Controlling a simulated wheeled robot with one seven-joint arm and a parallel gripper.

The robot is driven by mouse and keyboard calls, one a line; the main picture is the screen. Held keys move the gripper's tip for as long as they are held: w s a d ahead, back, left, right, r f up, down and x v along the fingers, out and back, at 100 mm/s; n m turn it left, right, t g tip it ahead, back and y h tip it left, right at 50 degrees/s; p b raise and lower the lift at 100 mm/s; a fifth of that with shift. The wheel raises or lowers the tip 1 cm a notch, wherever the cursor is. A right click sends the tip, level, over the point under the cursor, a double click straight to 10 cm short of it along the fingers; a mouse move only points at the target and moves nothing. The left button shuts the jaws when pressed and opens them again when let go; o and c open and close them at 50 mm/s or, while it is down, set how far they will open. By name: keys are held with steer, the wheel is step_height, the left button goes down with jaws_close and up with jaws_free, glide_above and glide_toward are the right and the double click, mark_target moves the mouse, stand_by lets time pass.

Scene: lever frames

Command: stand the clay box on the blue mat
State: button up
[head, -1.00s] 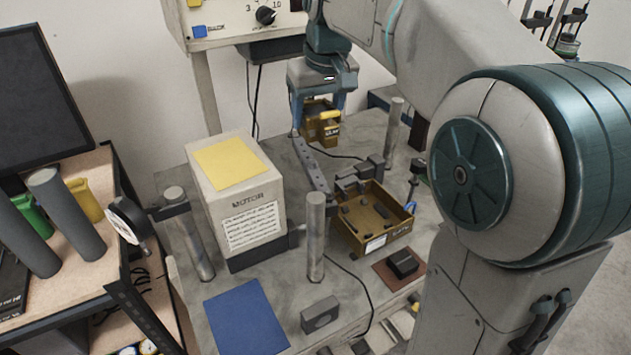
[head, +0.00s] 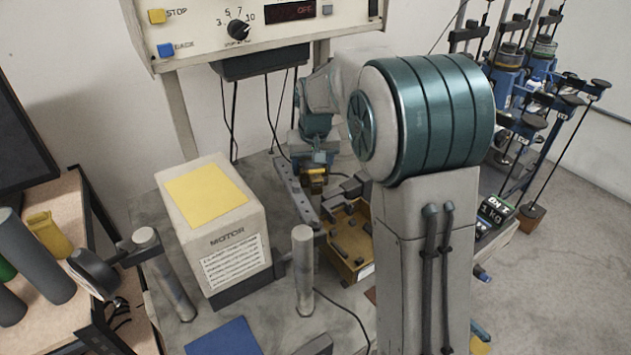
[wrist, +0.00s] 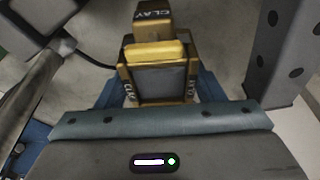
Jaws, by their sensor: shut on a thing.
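The clay box (head: 313,185) is small and brown with a yellow top part. In the wrist view the clay box (wrist: 160,82) shows CLAY lettering and a dark grey face. My gripper (wrist: 157,90) has a blue finger on each side of it and is shut on it. In the head view my gripper (head: 314,165) is at the back of the bench, partly hidden by my arm. Whether the box touches the bench is unclear. The blue mat (head: 225,338) lies at the front left, cut off by the lower edge, with nothing seen on it.
The motor box (head: 215,225) with a yellow top stands behind the mat. A metal post (head: 302,265) stands right of it, another post (head: 165,275) left. A brown tray (head: 350,245) of small parts is near the gripper. A slotted metal bar (head: 293,190) lies beside it.

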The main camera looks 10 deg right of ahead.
steer(key=shift+s+x, duration=0.25)
steer(key=shift+x, duration=0.75)
steer(key=shift+s+x, duration=0.25)
steer(key=shift+x, duration=0.8)
steer(key=shift+f, duration=0.1)
steer(key=shift+f, duration=0.1)
steer(key=shift+s+f+b, duration=0.1)
steer(key=shift+f+b, duration=0.25)
steer(key=shift+f, duration=0.15)
steer(key=shift+s+f, duration=0.1)
steer(key=shift+c, duration=1.2)
steer(key=o, duration=1.4)
steer(key=shift+f, duration=0.2)
steer(key=shift+o, duration=0.2)
steer(key=shift+r, duration=0.1)
steer(key=shift+r, duration=0.15)
